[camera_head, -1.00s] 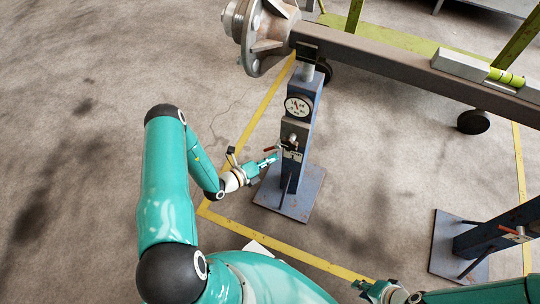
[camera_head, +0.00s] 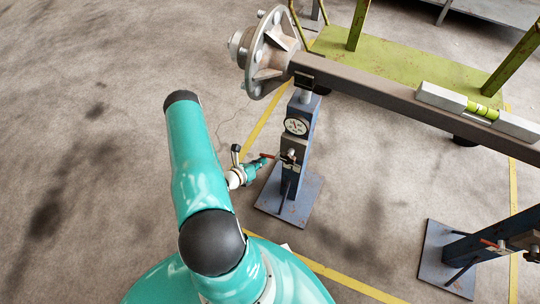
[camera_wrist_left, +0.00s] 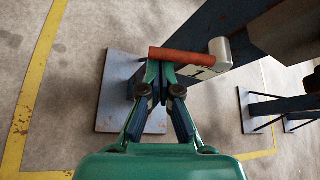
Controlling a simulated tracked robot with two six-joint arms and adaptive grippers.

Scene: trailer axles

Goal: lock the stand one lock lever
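The blue stand with a round gauge (camera_head: 296,126) stands upright under the hub end of the axle. Its red lock lever (camera_head: 268,156) sticks out to the left from the stand's column. The lever also shows in the left wrist view (camera_wrist_left: 187,55), lying across the picture beside a grey metal pivot. My left gripper (camera_head: 264,162) is at the lever's free end. In the left wrist view its fingers (camera_wrist_left: 160,70) are close together, with their tips at the lever's underside in the picture; the lever lies across them, not between them. Whether they touch is unclear. My right gripper is not in view.
The axle beam (camera_head: 375,90) runs above the stand, with a level (camera_head: 478,110) on it. A second blue stand (camera_head: 475,246) with a red lever is at the lower right. A green frame (camera_head: 400,62) is behind. Floor left of the stand is free.

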